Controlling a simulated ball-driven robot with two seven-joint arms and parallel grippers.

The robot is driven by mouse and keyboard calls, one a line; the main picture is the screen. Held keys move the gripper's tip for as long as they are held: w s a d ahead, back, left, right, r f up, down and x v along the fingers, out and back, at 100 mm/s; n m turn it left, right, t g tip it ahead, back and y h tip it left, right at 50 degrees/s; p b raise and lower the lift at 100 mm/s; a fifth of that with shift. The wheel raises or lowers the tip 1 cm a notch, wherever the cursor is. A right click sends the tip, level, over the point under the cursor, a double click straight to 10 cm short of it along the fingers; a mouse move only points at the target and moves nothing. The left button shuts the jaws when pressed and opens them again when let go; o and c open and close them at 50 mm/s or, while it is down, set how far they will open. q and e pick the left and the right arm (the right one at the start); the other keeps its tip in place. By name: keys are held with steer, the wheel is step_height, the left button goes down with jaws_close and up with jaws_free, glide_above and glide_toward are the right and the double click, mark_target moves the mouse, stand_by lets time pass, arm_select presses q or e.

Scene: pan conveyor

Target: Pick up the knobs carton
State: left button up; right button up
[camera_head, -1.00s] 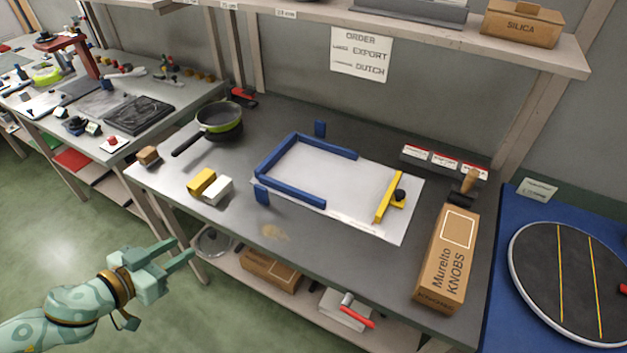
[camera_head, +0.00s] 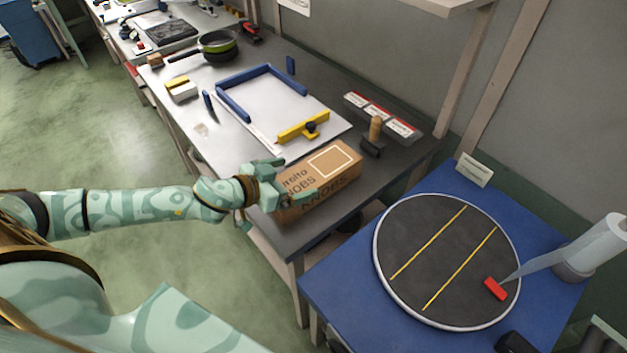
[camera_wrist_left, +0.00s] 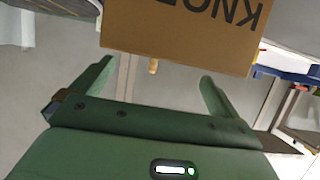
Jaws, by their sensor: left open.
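The knobs carton (camera_head: 318,183) is a brown cardboard box with dark lettering and a white-outlined label, lying at the near right corner of the grey workbench. My left gripper (camera_head: 291,180) is at the carton's left end and covers part of its lettering in the head view. In the left wrist view the carton (camera_wrist_left: 182,30) fills the top middle, beyond the fingertips of my left gripper (camera_wrist_left: 155,75). The jaws are wide open with nothing between them. I cannot tell whether a finger touches the carton. My right gripper is not in view.
A yellow stop bar (camera_head: 303,127) and blue rails (camera_head: 232,104) lie on a white sheet behind the carton. A wooden-handled tool (camera_head: 374,135) stands close behind it, near a red-and-white labelled tray (camera_head: 383,115). A round dark turntable (camera_head: 413,265) sits on a blue table at right.

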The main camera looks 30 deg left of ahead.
mark_target(312, 173)
arm_select(q)
steer(key=shift+w+d+f, duration=0.1)
steer(key=shift+w+d, duration=0.1)
steer(key=shift+d, duration=0.1)
steer(key=shift+w+d+f, duration=0.1)
steer(key=shift+w, duration=0.15)
steer(key=b+x, duration=0.1)
steer(key=x, duration=0.3)
steer(key=shift+w+f, duration=0.1)
steer(key=shift+w, duration=0.25)
steer(key=c, duration=1.1)
steer(key=shift+o, duration=0.2)
